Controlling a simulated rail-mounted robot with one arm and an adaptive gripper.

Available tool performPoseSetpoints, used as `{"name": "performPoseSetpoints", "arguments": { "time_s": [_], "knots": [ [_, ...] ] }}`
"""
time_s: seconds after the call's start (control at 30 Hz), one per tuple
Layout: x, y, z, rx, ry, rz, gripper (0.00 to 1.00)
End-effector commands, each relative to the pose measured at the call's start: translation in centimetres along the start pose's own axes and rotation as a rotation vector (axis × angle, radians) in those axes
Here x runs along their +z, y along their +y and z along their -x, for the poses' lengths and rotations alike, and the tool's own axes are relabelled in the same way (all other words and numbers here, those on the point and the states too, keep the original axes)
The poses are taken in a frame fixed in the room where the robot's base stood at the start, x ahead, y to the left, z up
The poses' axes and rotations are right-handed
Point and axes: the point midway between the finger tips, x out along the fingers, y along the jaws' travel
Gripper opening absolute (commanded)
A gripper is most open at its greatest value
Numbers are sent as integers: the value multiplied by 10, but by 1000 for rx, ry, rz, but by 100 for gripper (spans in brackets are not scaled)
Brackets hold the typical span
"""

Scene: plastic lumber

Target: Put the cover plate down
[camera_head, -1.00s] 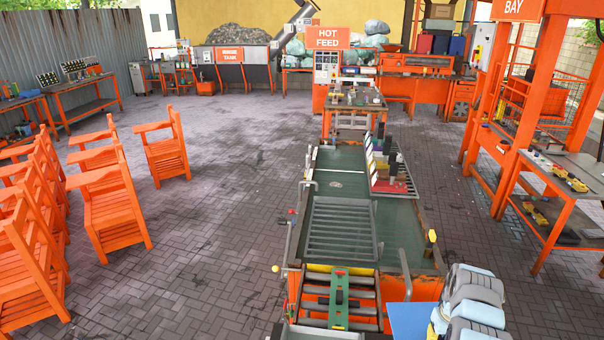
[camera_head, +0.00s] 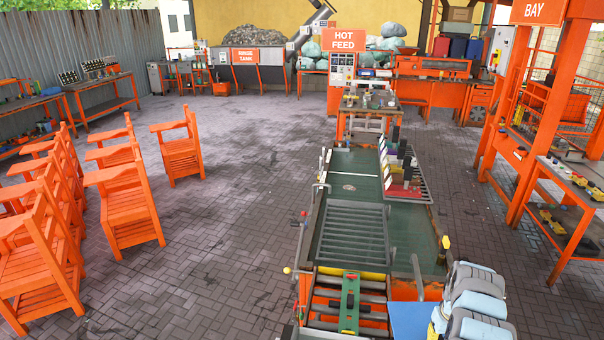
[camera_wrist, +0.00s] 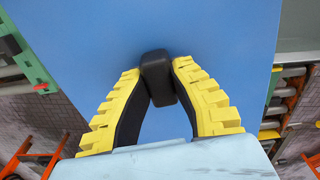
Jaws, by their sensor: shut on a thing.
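The cover plate is a flat blue sheet with a black knob. In the wrist view the cover plate (camera_wrist: 225,45) fills most of the frame, with its knob (camera_wrist: 157,72) in the middle. My gripper (camera_wrist: 158,78), with yellow ribbed, black-lined fingers, is shut on that knob. In the head view a corner of the blue plate (camera_head: 410,318) shows at the bottom edge, left of my arm, over the near end of the green bench. My gripper (camera_head: 440,318) is partly cut off there. Whether the plate touches anything below is hidden.
The green-topped bench (camera_head: 352,166) carries a slatted grate (camera_head: 350,235) and a tray of upright pieces (camera_head: 420,192) on its right. Rollers (camera_head: 325,308) with a green and red bar (camera_head: 350,300) lie left of the plate. Orange chairs (camera_head: 125,205) stand left; paved floor (camera_head: 220,240) between is clear.

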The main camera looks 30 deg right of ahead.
Motion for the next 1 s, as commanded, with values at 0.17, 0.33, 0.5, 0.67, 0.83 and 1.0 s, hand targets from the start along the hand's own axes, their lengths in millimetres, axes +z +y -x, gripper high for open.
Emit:
{"name": "performPoseSetpoints", "arguments": {
  "time_s": [0.17, 0.33, 0.5, 0.67, 0.83, 1.0],
  "knots": [
    [-4, -7, 3, 0, 2, 5, 0],
    [-6, -13, 6, 0, 1, 10, 0],
    [-8, -17, 8, 1, 1, 13, 0],
    [-11, -22, 11, 1, 0, 20, 0],
    [-14, -28, 14, 2, 0, 24, 0],
    [-17, -33, 18, 3, 1, 28, 0]
  ]
}}
